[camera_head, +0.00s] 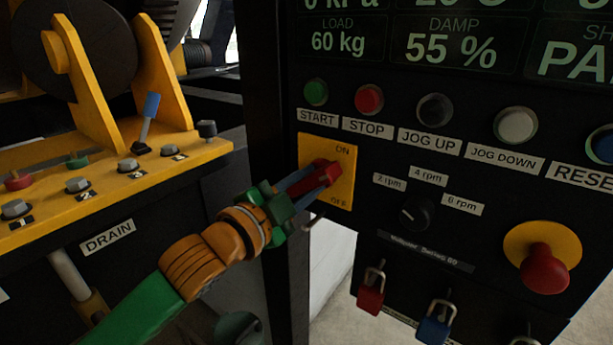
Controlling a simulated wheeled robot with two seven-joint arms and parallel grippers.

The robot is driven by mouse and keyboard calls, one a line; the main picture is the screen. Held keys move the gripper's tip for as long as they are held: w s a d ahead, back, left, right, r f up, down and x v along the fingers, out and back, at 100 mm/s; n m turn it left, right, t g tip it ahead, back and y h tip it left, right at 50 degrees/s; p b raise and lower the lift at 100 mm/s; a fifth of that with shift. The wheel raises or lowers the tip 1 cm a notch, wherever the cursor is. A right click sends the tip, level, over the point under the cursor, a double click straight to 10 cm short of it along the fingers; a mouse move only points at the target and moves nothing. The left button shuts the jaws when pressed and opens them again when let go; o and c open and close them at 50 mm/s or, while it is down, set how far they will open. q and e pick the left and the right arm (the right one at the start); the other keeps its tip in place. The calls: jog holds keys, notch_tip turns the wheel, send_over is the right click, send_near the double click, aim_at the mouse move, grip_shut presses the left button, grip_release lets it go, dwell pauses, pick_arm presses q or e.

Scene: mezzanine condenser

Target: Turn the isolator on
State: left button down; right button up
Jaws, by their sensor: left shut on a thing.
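The isolator is a yellow plate (344,188) on the black control panel, with ON printed at its upper right and OFF at its lower right. Its red handle (322,172) stands out from the plate and looks slanted, lower left to upper right. My left gripper (308,184) comes in from the lower left and is shut on the red handle. The fingers hide part of the handle, so its exact setting is hard to tell. My right gripper is not in view.
Above the isolator are the green START button (316,92) and red STOP button (369,99). A speed knob (414,214) is to the right, and a red emergency stop (544,268) further right. Red (371,291) and blue (434,328) padlocks hang below. A yellow machine bed (100,192) stands left.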

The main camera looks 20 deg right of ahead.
aim_at(303, 187)
pick_arm(q)
jog(key=shift+r+n, duration=0.1)
jog(key=shift+n, duration=0.8)
jog(key=c, duration=0.6)
grip_release()
jog(key=shift+d, duration=0.1)
jog(key=shift+c, duration=0.2)
jog(key=shift+s+f, duration=0.1)
jog(key=shift+f, duration=0.1)
jog(key=b+v, duration=0.2)
jog(key=v, duration=0.4)
jog(key=shift+f+b, duration=0.1)
jog(key=shift+b, duration=0.2)
jog(key=shift+s+a, duration=0.25)
jog(key=shift+a, duration=0.3)
